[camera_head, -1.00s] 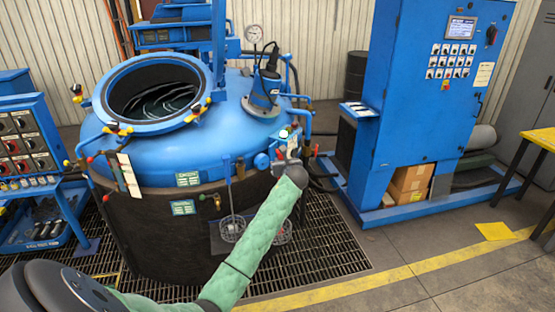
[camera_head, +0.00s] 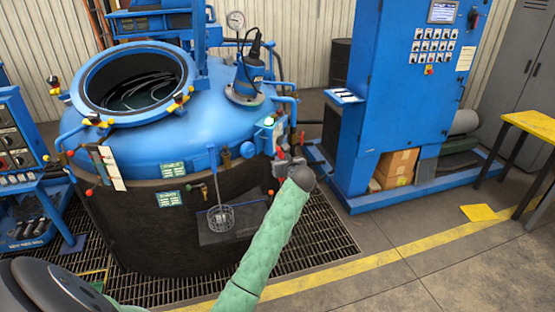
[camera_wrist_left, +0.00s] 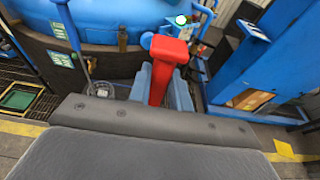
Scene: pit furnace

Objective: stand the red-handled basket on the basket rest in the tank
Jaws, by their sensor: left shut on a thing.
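My left gripper (camera_head: 283,163) is shut on a red handle (camera_wrist_left: 168,62) in front of the tank's right side. In the left wrist view the handle stands up between the blue fingers (camera_wrist_left: 163,88). The basket below this handle is hidden behind my arm and gripper. The tank (camera_head: 200,135) is a big blue-topped vessel with a dark lower wall. Its round open mouth (camera_head: 80,88) is at the upper left, well away from the gripper. Pale curved shapes show inside, but I cannot make out the basket rest. My right gripper is not in view.
A wire basket (camera_head: 221,217) with a blue handle (camera_head: 213,160) hangs at the tank front, left of my gripper; it also shows in the left wrist view (camera_wrist_left: 102,89). A blue motor (camera_head: 247,82) stands on the tank top. A blue control cabinet (camera_head: 395,90) stands right.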

